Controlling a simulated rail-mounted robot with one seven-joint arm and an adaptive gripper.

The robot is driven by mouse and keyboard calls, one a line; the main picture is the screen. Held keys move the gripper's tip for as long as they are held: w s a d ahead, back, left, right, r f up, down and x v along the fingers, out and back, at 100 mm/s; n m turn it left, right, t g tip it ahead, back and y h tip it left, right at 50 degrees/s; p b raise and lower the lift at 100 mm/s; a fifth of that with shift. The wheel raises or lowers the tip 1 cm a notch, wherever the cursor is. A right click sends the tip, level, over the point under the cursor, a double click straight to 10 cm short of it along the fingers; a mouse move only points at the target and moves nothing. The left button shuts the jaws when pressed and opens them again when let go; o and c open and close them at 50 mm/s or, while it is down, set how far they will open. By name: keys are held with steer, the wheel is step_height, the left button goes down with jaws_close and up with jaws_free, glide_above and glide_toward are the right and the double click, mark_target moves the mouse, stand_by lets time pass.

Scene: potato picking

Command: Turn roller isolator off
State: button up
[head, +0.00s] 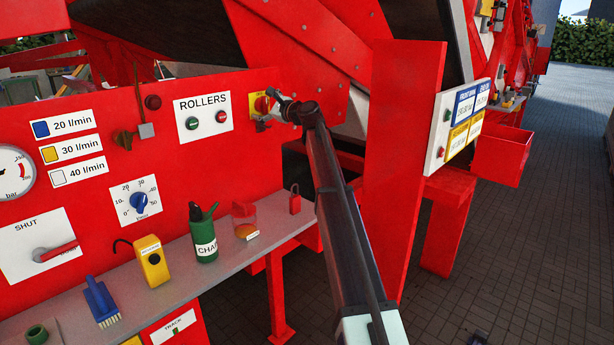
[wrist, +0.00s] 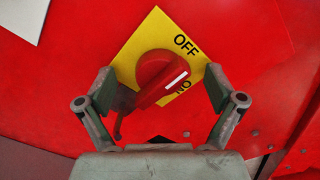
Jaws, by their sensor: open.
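The roller isolator is a red rotary knob (wrist: 152,72) on a yellow plate (wrist: 138,42) marked OFF and ON. In the wrist view the white mark on the knob points right, between the two words, closer to ON. In the head view the isolator (head: 262,104) sits on the red panel, right of the ROLLERS label, partly covered by my gripper. My gripper (wrist: 160,88) is open and empty, with one finger on each side of the knob. I cannot tell whether either finger touches it. A small dark red piece hangs beside the left finger.
The ROLLERS plate (head: 203,104) has a green and a red button. Below, a grey shelf (head: 222,252) holds a green bottle (head: 203,232), a yellow device (head: 152,262), a red padlock (head: 295,199) and a blue brush (head: 100,302). A red post (head: 405,150) stands right of my arm.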

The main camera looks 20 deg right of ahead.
steer(key=m+p, duration=0.4)
steer(key=shift+r, duration=0.3)
steer(key=m+p, duration=0.4)
steer(key=p, duration=0.1)
steer(key=shift+d, duration=0.1)
steer(key=shift+s+d+f+m+b, duration=0.25)
steer(key=shift+s+d+b, duration=0.1)
steer(key=shift+s, duration=0.2)
steer(key=shift+s+d+f+m+b, duration=0.25)
steer(key=shift+s+b, duration=0.05)
steer(key=shift+s, duration=0.25)
steer(key=b+v, duration=0.4)
steer(key=v, duration=1.1)
steer(key=s+f+n+g+h+p, duration=0.1)
steer(key=s+f+n, duration=0.1)
steer(key=f, duration=0.9)
steer(key=s+f+n+g+h+p, duration=0.1)
steer(key=f+n+g, duration=0.1)
steer(key=f, duration=0.9)
steer(key=shift+s+d+f+n+g, duration=0.3)
steer(key=shift+s+d+f+n, duration=0.05)
steer(key=shift+d+n, duration=0.05)
